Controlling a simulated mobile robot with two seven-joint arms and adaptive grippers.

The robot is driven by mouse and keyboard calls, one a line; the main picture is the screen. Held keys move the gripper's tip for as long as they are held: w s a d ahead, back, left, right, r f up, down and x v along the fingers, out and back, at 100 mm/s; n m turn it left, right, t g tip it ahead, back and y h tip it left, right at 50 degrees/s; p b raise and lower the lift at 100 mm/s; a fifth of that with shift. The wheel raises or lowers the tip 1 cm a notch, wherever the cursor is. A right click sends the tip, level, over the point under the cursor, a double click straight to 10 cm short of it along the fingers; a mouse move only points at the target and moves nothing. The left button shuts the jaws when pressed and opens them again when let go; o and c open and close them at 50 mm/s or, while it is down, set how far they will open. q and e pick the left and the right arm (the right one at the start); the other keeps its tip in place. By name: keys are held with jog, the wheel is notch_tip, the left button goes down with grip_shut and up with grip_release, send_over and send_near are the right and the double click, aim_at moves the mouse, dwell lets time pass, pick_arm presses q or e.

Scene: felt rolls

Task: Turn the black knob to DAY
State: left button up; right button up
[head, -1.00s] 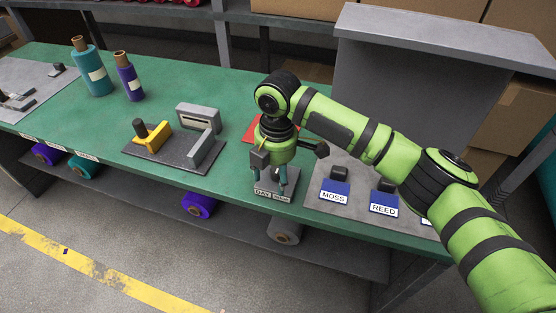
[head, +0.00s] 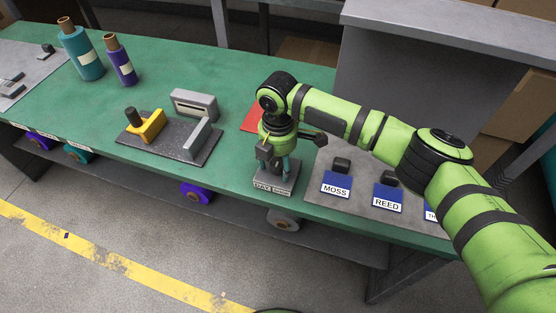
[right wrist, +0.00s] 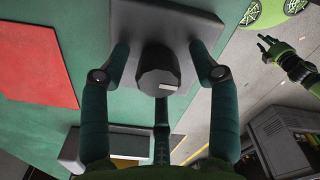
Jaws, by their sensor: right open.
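The black knob (right wrist: 158,72) stands on a grey block, with a short white mark on its rim, towards the lower right in the right wrist view. The block (head: 287,181) is at the green bench's front edge in the head view. Its front has a DAY label (head: 262,187) on the left and a second label, too small to read, on the right. My right gripper (head: 277,167) is over the block, pointing down. In the right wrist view its teal fingers (right wrist: 160,78) are open on both sides of the knob, with gaps. My left gripper (right wrist: 270,47) shows small and far off there.
A red sheet (head: 254,117) lies behind the block. To the right is a grey mat with blue MOSS (head: 336,185) and REED (head: 387,198) cards. To the left is a dark fixture with a yellow part (head: 149,126). Two felt rolls (head: 84,55) stand at the back left.

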jog(key=c, duration=1.1)
jog(key=shift+c, duration=0.2)
jog(key=shift+r+m+p, duration=0.15)
jog(key=shift+m+p, duration=0.55)
jog(key=shift+p, duration=0.35)
jog(key=m+p, duration=0.7)
jog(key=m, duration=0.1)
jog(key=shift+p, duration=0.35)
pick_arm(q)
notch_tip(320, 180, up, 11)
jog(key=w+p, duration=0.1)
pick_arm(e)
jog(key=shift+m, duration=1.1)
pick_arm(q)
jog(key=shift+a, duration=0.1)
pick_arm(e)
jog(key=shift+f, duration=0.2)
